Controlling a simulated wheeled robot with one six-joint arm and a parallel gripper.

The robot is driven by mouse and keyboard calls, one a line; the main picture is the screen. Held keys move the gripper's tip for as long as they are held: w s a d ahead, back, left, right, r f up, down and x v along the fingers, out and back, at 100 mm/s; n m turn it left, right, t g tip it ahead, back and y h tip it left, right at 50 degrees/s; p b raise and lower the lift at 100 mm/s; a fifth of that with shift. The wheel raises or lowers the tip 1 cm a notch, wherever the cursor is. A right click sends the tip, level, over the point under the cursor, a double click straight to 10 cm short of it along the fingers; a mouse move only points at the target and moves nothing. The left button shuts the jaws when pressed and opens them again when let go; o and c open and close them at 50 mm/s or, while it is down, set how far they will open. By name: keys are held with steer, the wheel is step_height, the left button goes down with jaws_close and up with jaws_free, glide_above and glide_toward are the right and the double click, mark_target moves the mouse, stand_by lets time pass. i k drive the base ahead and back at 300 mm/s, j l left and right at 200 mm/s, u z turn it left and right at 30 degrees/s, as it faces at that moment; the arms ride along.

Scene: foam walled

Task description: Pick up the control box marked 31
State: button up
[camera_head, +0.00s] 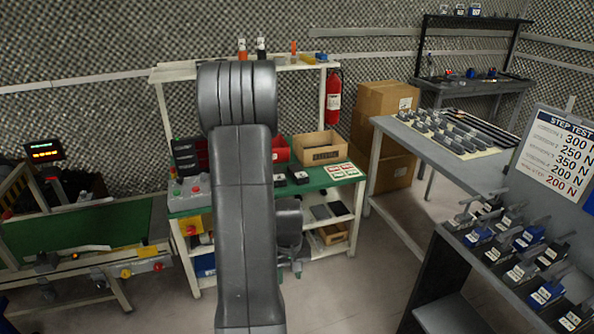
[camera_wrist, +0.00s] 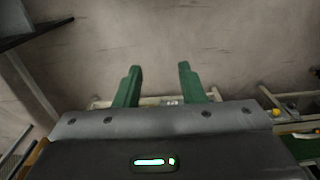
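No number 31 is legible in either view, so I cannot tell which box carries it. A grey box with red and green buttons (camera_head: 188,193) stands at the left end of the green-topped workbench (camera_head: 318,184). Two small dark boxes with white labels lie further right on that bench, a left one (camera_head: 279,180) and a right one (camera_head: 299,177). My arm hides the bench between them and the grey box. My gripper (camera_wrist: 159,78) shows two green fingers, spread apart and empty, over bare floor in the wrist view. Its fingers are not distinguishable in the head view.
A wooden crate (camera_head: 318,148) and a white label sheet (camera_head: 342,171) are on the bench. Cardboard boxes (camera_head: 388,103) stand right of it. A grey table (camera_head: 444,150) holds dark parts; several labelled black and blue devices (camera_head: 526,238) sit front right. A green conveyor (camera_head: 75,232) is left.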

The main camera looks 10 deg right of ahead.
mark_target(299, 176)
steer(key=i+l, duration=0.25)
steer(key=i, duration=0.25)
steer(key=i+l, duration=0.2)
steer(key=i, duration=0.25)
steer(key=i+l+u, duration=0.1)
steer(key=i+l, duration=0.15)
steer(key=i, duration=0.25)
steer(key=i+l, duration=0.25)
steer(key=i, duration=0.2)
steer(key=i+l, duration=0.3)
steer(key=i, duration=0.2)
